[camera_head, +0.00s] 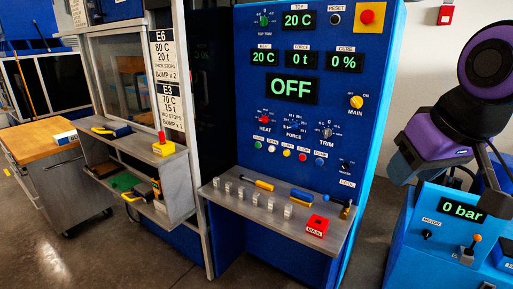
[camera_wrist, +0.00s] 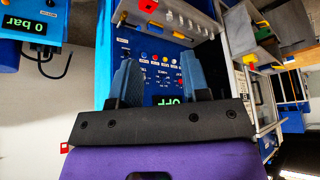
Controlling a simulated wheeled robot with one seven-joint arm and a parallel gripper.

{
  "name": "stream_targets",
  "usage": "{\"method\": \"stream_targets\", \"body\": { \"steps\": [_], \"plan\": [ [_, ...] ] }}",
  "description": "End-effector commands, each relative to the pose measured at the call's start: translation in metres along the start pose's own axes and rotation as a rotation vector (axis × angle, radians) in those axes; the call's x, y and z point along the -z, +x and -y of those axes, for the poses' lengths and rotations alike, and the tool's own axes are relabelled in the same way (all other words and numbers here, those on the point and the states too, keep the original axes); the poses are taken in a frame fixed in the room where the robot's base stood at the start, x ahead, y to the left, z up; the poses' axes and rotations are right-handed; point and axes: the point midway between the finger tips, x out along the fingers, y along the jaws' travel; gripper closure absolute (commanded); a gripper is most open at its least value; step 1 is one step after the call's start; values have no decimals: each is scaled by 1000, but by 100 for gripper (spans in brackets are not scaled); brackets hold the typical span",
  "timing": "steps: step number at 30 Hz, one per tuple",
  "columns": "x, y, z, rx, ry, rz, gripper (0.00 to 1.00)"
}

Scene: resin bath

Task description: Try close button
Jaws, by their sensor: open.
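A blue control panel (camera_head: 357,95) stands in the middle of the head view, with a row of small coloured push buttons below its knobs: green (camera_head: 258,144), white (camera_head: 272,149), yellow (camera_head: 287,153), red (camera_head: 303,157) and blue (camera_head: 320,160). The labels above them are too small to read, so I cannot tell which is the close button. The large display (camera_head: 291,87) reads OFF. In the wrist view the panel appears upside down beyond my gripper (camera_wrist: 160,82). My gripper is open and empty, its two fingers pointing at the panel and apart from the buttons.
A blue pump unit (camera_head: 430,262) reading 0 bar stands at the right. A wooden-topped cart (camera_head: 35,150) stands at the left.

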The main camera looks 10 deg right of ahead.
Motion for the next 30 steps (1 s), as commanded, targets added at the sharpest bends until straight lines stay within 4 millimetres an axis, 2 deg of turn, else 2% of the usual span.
{"method": "stream_targets", "body": {
  "steps": [7,12,13,30],
  "plan": [
    [0,0,0,0,0,0,57],
    [0,0,0,0,0,0,96],
    [0,0,0,0,0,0,100],
    [0,0,0,0,0,0,100]
  ]
}}
